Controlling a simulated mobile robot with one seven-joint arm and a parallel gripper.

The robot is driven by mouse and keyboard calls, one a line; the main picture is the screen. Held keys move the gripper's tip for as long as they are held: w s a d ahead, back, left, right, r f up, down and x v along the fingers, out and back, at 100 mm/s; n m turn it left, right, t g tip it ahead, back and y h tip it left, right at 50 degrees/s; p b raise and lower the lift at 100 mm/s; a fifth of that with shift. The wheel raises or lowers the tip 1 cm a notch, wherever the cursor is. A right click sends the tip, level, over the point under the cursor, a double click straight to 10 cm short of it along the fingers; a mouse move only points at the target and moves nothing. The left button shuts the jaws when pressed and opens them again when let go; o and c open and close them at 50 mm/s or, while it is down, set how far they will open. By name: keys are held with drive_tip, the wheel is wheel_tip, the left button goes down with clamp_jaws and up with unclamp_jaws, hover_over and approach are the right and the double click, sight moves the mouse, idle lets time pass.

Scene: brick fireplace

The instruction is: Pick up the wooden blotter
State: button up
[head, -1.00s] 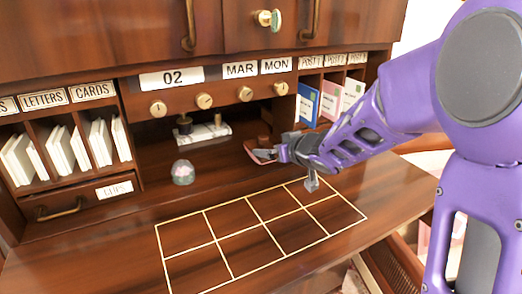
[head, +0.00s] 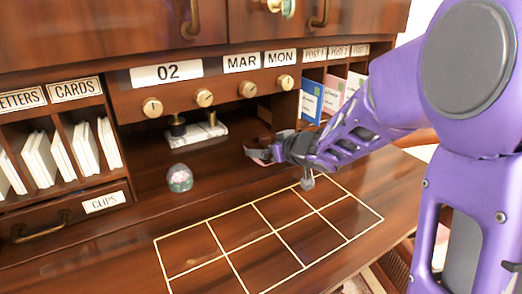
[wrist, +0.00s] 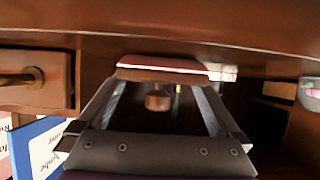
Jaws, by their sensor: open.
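The wooden blotter (head: 256,154) stands on the desk below the row of knobs, behind the gold grid. It is reddish-brown with a pale underside edge. In the wrist view, its curved base (wrist: 170,66) lies just beyond the fingertips, and its round knob (wrist: 158,101) shows between the two fingers. My gripper (head: 272,148) reaches in from the right, low over the desk, and partly hides the blotter in the head view. In the wrist view my gripper (wrist: 160,90) is open, its fingers on either side of the knob. I cannot tell whether they touch it.
A glass paperweight (head: 179,178) sits left of the blotter. An inkwell stand (head: 197,133) is behind it. Post slots with a blue booklet (head: 311,101) are close above my arm on the right. The gold grid (head: 262,238) on the desk is empty.

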drive_tip(key=c, duration=1.2)
drive_tip(key=shift+c, duration=0.2)
drive_tip(key=shift+r, duration=0.2)
